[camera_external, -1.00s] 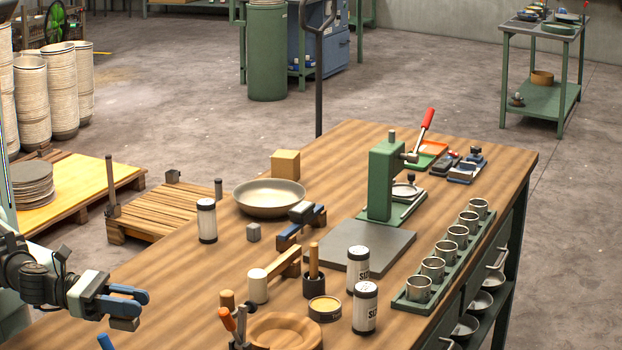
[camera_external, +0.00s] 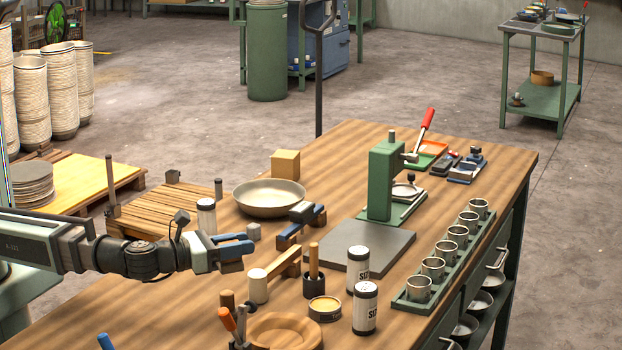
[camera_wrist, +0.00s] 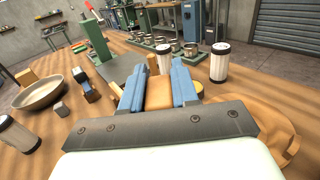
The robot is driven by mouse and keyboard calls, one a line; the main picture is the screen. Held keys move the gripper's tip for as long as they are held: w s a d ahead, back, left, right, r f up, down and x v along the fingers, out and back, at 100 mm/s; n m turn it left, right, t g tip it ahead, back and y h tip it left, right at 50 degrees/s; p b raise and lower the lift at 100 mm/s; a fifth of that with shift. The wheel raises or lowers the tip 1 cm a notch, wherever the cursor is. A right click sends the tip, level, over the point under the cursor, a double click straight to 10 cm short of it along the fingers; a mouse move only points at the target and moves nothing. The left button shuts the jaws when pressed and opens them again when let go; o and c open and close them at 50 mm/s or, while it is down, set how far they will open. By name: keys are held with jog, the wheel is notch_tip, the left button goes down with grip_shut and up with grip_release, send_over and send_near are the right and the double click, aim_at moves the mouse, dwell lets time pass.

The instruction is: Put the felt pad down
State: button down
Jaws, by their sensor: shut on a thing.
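My gripper (camera_external: 246,246), with blue fingers, is shut on the felt pad (camera_external: 232,267), a small brown block that sticks out below the fingertips. The pad is held above the left part of the wooden bench, left of the cream cylinder and the wooden bar. In the wrist view my gripper (camera_wrist: 158,88) shows both blue fingers, with the tan pad (camera_wrist: 158,95) between them. The pad's underside is hidden.
A shallow metal bowl (camera_external: 269,196), a grey cube (camera_external: 254,232) and a white canister (camera_external: 206,216) stand beyond my gripper. The bench's (camera_external: 150,318) front left is mostly clear.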

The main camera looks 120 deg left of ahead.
jog(key=s+a+f+n+g+y, duration=0.1)
jog(key=s+a+n+g, duration=0.15)
jog(key=a, duration=0.55)
jog(key=s+a+f+n+g+y, duration=0.15)
jog(key=s+a, duration=0.25)
jog(key=a, duration=0.4)
jog(key=shift+m+g, duration=0.3)
jog(key=shift+m, duration=0.1)
jog(key=shift+a+f, duration=0.1)
jog(key=shift+f, duration=4.6)
jog(key=shift+f, duration=0.15)
jog(key=c, duration=0.8)
grip_release()
jog(key=shift+c, duration=0.2)
jog(key=shift+s+d+r, duration=0.1)
jog(key=shift+d+r, duration=0.1)
jog(key=v, duration=1.1)
jog(key=shift+d, duration=0.25)
